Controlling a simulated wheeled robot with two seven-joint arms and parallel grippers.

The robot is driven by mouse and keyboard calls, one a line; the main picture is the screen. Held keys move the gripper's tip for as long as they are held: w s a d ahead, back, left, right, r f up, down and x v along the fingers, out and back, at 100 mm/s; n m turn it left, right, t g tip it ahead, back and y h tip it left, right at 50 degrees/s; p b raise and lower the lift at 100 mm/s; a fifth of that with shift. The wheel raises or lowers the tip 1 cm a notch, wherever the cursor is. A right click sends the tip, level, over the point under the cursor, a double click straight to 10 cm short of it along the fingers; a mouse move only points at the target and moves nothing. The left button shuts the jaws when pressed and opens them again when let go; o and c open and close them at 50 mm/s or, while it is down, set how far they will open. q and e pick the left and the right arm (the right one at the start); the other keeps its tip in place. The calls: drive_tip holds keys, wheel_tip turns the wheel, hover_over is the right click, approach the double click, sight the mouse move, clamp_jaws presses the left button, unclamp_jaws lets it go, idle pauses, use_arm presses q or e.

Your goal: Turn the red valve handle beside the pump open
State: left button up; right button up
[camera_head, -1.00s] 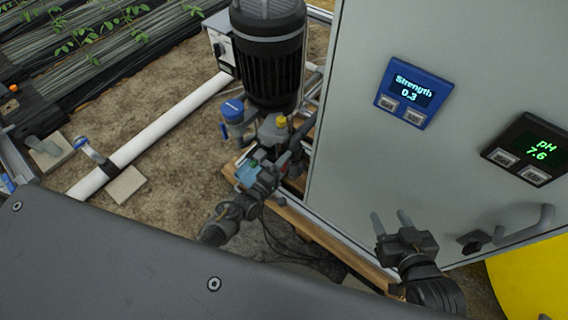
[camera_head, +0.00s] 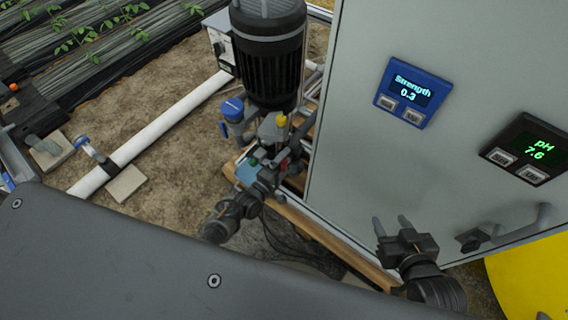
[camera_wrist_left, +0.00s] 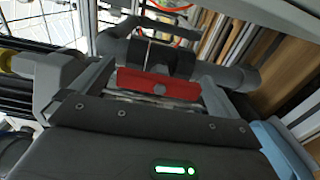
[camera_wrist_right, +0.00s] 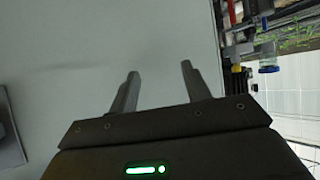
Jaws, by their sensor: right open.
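The red valve handle (camera_wrist_left: 158,86) lies crosswise between the fingers of my left gripper in the left wrist view, on a dark valve body. In the head view only a small red patch of the handle (camera_head: 284,163) shows, just below the pump (camera_head: 270,60). My left gripper (camera_head: 272,170) is at the handle. I cannot tell whether its fingers press on the handle or only stand around it. My right gripper (camera_head: 391,225) is open and empty in front of the grey cabinet; its spread fingers also show in the right wrist view (camera_wrist_right: 160,85).
The cabinet (camera_head: 350,150) with a blue Strength display (camera_head: 413,93) and a dark pH display (camera_head: 528,150) stands to the right. A blue-capped part (camera_head: 233,110) is left of the pump. A white pipe (camera_head: 160,135) runs across the soil. Cables lie below.

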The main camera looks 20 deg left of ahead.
use_arm(q)
drive_tip(key=shift+s+a, duration=0.2)
drive_tip(key=shift+s, duration=0.15)
drive_tip(key=p+v, duration=0.2)
drive_tip(key=v, duration=0.8)
use_arm(e)
drive_tip(key=s+d+f+m+g+h, duration=0.1)
drive_tip(key=s+d+f+g+h, duration=0.1)
drive_tip(key=s+d+f+g, duration=0.2)
drive_tip(key=shift+s+d+f+g+h, duration=0.2)
drive_tip(key=shift+s+d+g+h, duration=0.15)
drive_tip(key=shift+s+d, duration=0.45)
use_arm(q)
drive_tip(key=shift+d+f, duration=0.1)
use_arm(e)
drive_tip(key=shift+s+a, duration=0.2)
